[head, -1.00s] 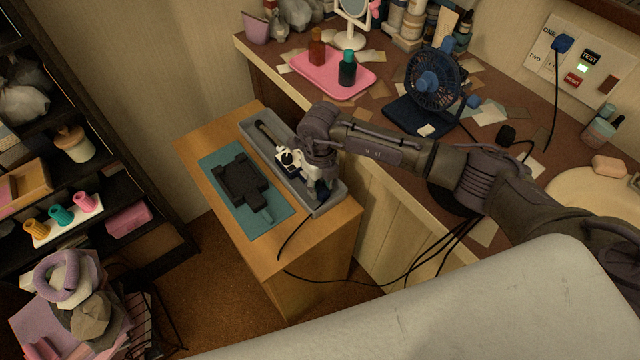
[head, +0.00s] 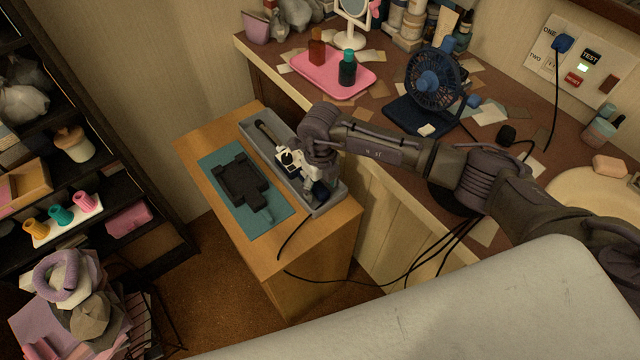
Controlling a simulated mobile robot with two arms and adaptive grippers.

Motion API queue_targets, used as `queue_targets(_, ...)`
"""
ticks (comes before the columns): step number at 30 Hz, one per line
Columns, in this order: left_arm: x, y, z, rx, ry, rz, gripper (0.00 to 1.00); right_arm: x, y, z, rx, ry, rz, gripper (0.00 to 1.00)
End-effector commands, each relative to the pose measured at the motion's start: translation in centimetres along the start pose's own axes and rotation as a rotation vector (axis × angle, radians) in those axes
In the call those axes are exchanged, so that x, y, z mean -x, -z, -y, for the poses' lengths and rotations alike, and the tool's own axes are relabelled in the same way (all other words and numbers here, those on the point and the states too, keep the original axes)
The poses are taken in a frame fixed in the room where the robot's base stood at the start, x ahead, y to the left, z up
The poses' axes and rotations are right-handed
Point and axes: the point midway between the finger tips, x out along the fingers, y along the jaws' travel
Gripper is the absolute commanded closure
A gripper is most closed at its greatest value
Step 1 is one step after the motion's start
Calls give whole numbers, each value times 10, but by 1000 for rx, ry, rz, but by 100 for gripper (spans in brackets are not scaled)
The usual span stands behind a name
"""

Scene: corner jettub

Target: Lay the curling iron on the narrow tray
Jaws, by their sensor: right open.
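The narrow tray (head: 327,207) is grey and lies along the back edge of a small wooden cabinet. The curling iron lies lengthwise in it, its dark barrel (head: 266,131) toward the far left end; its middle and handle are partly hidden by my gripper. My right gripper (head: 312,187) is low over the near right half of the tray, open, at the handle end. Whether its fingers touch the iron cannot be told. My left gripper is out of view.
A teal mat (head: 219,163) with a dark stand (head: 241,180) lies beside the tray. A black cord (head: 290,240) hangs over the cabinet's front edge. The counter behind holds a pink tray (head: 302,66) with bottles and a blue fan (head: 432,82).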

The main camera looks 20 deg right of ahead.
Motion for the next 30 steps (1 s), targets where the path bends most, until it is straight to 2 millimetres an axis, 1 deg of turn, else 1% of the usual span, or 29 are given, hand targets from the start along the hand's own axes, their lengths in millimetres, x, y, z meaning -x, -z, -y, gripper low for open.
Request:
queue_targets(2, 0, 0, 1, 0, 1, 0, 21, 5, -1, 0, 0, 0, 3, 36)
queue_targets(5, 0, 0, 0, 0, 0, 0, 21, 18, -2, 1, 0, 1, 6, 36)
queue_targets(12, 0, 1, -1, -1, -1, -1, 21, 70, -2, 1, 1, 1, 9, 36)
queue_targets(15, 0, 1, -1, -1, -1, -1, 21, 90, -2, 1, 0, 1, 7, 36)
queue_targets(18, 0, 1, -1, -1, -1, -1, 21, 105, -1, 0, 1, 0, 6, 36)
queue_targets(23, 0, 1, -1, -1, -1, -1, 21, 119, -1, 0, 0, 0, 5, 36)
queue_targets(30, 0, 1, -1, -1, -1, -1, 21, 121, -1, 0, -1, -1, 4, 36)
